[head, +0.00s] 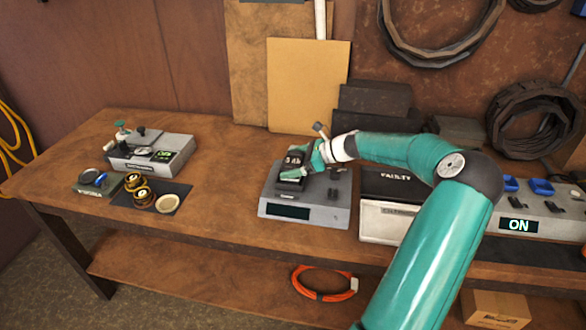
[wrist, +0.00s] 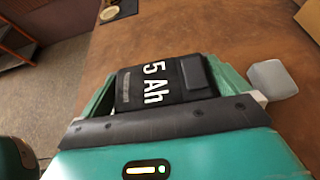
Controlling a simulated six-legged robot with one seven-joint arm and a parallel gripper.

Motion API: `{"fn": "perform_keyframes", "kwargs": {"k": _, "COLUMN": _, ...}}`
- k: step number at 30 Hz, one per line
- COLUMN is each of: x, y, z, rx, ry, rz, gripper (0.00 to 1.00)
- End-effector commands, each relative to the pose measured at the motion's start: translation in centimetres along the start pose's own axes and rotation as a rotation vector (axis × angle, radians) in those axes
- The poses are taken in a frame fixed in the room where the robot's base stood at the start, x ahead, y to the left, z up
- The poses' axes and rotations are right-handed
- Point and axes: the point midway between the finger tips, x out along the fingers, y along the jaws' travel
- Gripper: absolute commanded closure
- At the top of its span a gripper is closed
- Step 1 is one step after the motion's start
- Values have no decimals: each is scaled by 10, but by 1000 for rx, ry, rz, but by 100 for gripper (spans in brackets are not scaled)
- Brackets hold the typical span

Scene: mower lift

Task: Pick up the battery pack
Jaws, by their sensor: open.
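The battery pack is a black block marked "5 Ah" (wrist: 160,82). In the head view the battery pack (head: 291,165) sits on a grey device (head: 318,212) with a dark display. My gripper (head: 302,160) is at the battery pack, with the arm reaching in from the right. In the wrist view my gripper (wrist: 168,84) is open, with a green finger on each side of the pack. I cannot tell whether either finger touches it. The pack's lower part is hidden.
A grey unit (head: 170,158) with a lit green display stands at the left, beside gold round parts (head: 138,187) on a dark mat. A case (head: 390,187) and a box with blue parts reading "ON" (head: 519,226) stand at the right. Bare bench lies between the left unit and grey device.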

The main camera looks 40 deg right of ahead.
Motion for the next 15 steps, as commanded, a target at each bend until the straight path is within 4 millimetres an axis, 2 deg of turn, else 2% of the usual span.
{"fn": "perform_keyframes", "kwargs": {"k": 4, "x": 17, "y": 0, "z": 0, "rx": 0, "ry": -1, "rz": 1, "gripper": 0}}
{"fn": "perform_keyframes", "kwargs": {"k": 11, "x": 20, "y": 0, "z": 0, "rx": 0, "ry": 1, "rz": -1, "gripper": 0}}
{"fn": "perform_keyframes", "kwargs": {"k": 12, "x": 20, "y": 0, "z": -1, "rx": 0, "ry": 1, "rz": -1, "gripper": 2}}
{"fn": "perform_keyframes", "kwargs": {"k": 15, "x": 20, "y": 0, "z": -1, "rx": 0, "ry": 1, "rz": -1, "gripper": 22}}
